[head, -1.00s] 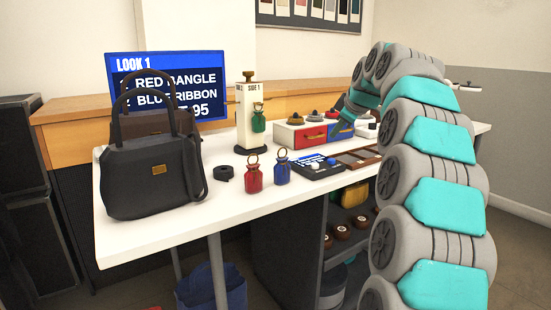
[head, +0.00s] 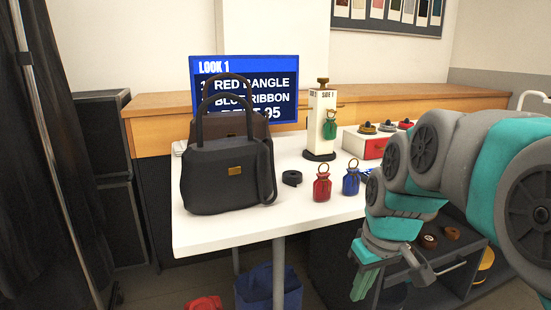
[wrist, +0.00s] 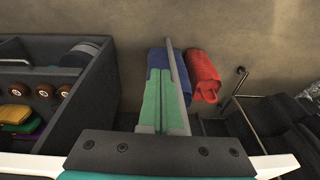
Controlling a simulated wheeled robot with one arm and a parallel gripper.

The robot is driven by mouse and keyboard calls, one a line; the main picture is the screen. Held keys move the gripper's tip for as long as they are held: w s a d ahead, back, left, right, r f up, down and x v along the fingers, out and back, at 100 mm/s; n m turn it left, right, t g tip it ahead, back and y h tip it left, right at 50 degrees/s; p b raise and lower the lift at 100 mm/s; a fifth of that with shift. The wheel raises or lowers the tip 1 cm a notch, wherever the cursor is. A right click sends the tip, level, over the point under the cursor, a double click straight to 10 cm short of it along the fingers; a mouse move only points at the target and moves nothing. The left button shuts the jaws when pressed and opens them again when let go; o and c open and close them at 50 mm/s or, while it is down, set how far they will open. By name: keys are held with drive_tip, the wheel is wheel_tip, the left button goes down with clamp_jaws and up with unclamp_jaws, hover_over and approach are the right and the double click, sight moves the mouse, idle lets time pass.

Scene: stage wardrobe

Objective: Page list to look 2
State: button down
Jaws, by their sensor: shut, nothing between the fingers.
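The list screen (head: 248,90) stands behind the table and reads "LOOK 1" with lines for a red bangle, a blue ribbon and a partly hidden line ending in 95. A black handbag (head: 225,178) stands in front of it and its handles cover part of the text. My gripper (head: 360,288) is shut and empty, pointing down in front of the table, below the tabletop and well away from the screen. Its green fingers also show in the wrist view (wrist: 158,75), above the floor.
The white table (head: 230,235) holds a red pouch (head: 322,187), a blue pouch (head: 351,182), a black coil (head: 292,178), a "SIDE 1" post (head: 321,120) and a drawer box (head: 365,145). A blue bin (head: 268,290) and red cloth (wrist: 202,75) are on the floor. Shelves (wrist: 50,100) stand beside my gripper.

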drive_tip(key=s+f+m+g, duration=0.1)
drive_tip(key=s+f, duration=0.2)
drive_tip(key=s, duration=0.4)
drive_tip(key=s+f+m+g, duration=0.1)
drive_tip(key=s+f, duration=0.2)
drive_tip(key=s, duration=0.4)
drive_tip(key=s+f+m+g+h, duration=0.1)
drive_tip(key=s+f, duration=0.2)
drive_tip(key=s, duration=0.4)
drive_tip(key=shift+a+f+m+p, duration=0.2)
drive_tip(key=shift+f+m+p, duration=0.15)
drive_tip(key=shift+m+p, duration=0.05)
